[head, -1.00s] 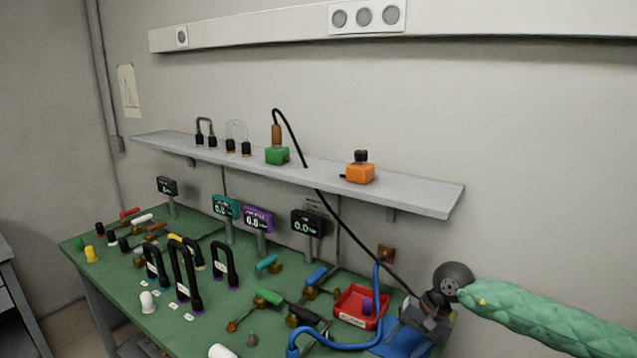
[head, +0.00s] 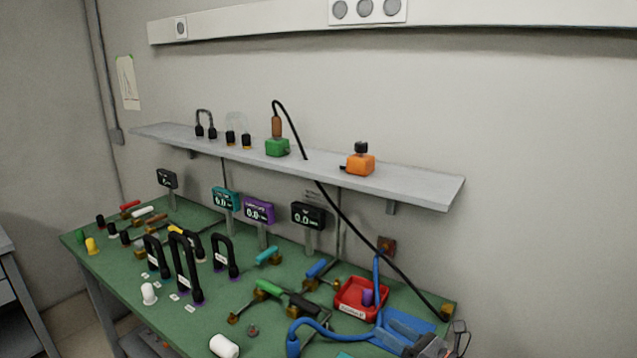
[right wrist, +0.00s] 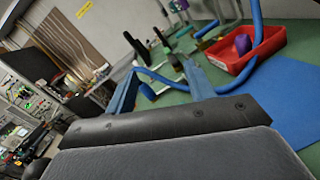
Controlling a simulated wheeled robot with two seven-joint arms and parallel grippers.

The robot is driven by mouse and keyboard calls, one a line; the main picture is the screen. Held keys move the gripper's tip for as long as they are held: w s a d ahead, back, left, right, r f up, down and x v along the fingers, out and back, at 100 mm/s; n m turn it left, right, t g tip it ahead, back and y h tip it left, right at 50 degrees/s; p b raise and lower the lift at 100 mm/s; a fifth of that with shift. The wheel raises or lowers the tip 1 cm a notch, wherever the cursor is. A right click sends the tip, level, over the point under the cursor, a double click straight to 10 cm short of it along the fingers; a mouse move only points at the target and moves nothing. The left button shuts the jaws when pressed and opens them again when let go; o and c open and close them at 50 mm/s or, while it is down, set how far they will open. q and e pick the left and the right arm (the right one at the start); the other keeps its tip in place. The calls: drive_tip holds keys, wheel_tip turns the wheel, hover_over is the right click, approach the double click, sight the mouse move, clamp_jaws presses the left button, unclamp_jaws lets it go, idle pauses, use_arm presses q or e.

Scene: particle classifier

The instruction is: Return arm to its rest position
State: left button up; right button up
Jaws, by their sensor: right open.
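My right gripper (head: 428,345) shows at the bottom right edge of the head view, beside the blue mat (head: 408,326). Most of my right arm is out of the picture. In the right wrist view its two blue fingers (right wrist: 160,78) stand apart, with nothing held between them. Beyond them are the green table top and a blue tube (right wrist: 165,78). My left gripper is not in view.
A red tray (head: 350,308) with a purple piece (head: 367,297) stands left of the mat. The blue tube passes close by. A grey shelf (head: 420,190) juts from the wall above the crowded green table (head: 205,320). A black cable hangs from it.

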drive_tip(key=d+f+m+t+h, duration=0.1)
drive_tip(key=d+m+h, duration=0.2)
drive_tip(key=m, duration=0.1)
drive_tip(key=s+d+f+m+t+h, duration=0.1)
drive_tip(key=d+f+m+h, duration=0.1)
drive_tip(key=d+m, duration=0.1)
drive_tip(key=s+d+f+m+t+h, duration=0.1)
drive_tip(key=d+f+m+h, duration=0.1)
drive_tip(key=m, duration=0.4)
drive_tip(key=shift+d+f+h, duration=0.25)
drive_tip(key=shift+d+h, duration=0.25)
drive_tip(key=shift+h, duration=0.3)
drive_tip(key=s+d+f+m+g+h, duration=0.4)
drive_tip(key=s+d+f+m, duration=0.15)
drive_tip(key=s, duration=0.35)
drive_tip(key=s+d+f+m+g+h, duration=0.3)
drive_tip(key=s+d+f+m+g, duration=0.15)
drive_tip(key=s+d+m, duration=0.35)
drive_tip(key=s+d+f+m+g+h, duration=0.4)
drive_tip(key=s+d+f+m, duration=0.15)
drive_tip(key=s, duration=0.55)
drive_tip(key=s+a+f+m+y, duration=0.1)
drive_tip(key=a+f+m+y, duration=0.1)
drive_tip(key=a, duration=1.2)
drive_tip(key=s+a+f+m+g+y, duration=0.1)
drive_tip(key=a+m+y, duration=0.3)
drive_tip(key=a, duration=1.1)
drive_tip(key=shift+s+a+f+m+y, duration=0.25)
drive_tip(key=shift+s+f+m+y, duration=0.2)
drive_tip(key=shift+y, duration=0.25)
